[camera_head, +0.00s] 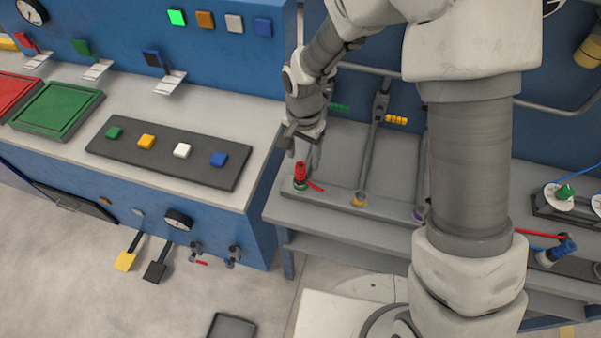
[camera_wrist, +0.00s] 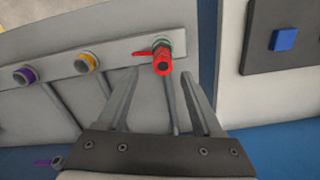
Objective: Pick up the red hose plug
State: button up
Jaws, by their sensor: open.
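The red hose plug (camera_head: 300,171) stands in the green-ringed socket at the left end of a grey rail in the head view, with a red lever beside it. In the wrist view the red plug (camera_wrist: 163,62) shows its dark open end, just beyond and between my fingertips. My gripper (camera_wrist: 160,75) is open, with one finger on each side of the plug's line. In the head view my gripper (camera_head: 308,138) hangs right above the plug. I cannot tell whether a finger touches it.
An orange-ringed socket (camera_wrist: 87,62) and a purple-ringed socket (camera_wrist: 27,75) sit along the same rail. Upright pipes (camera_head: 374,150) rise behind it. A blue cabinet with a dark button panel (camera_head: 170,152) stands to the left. A blue plug (camera_head: 560,250) lies at the far right.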

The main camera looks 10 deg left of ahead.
aim_at(300, 166)
jog(key=shift+s+a+f, duration=0.15)
jog(key=shift+f, duration=1.15)
jog(key=shift+s+a+f, duration=0.15)
jog(key=shift+f, duration=1.1)
grip_shut()
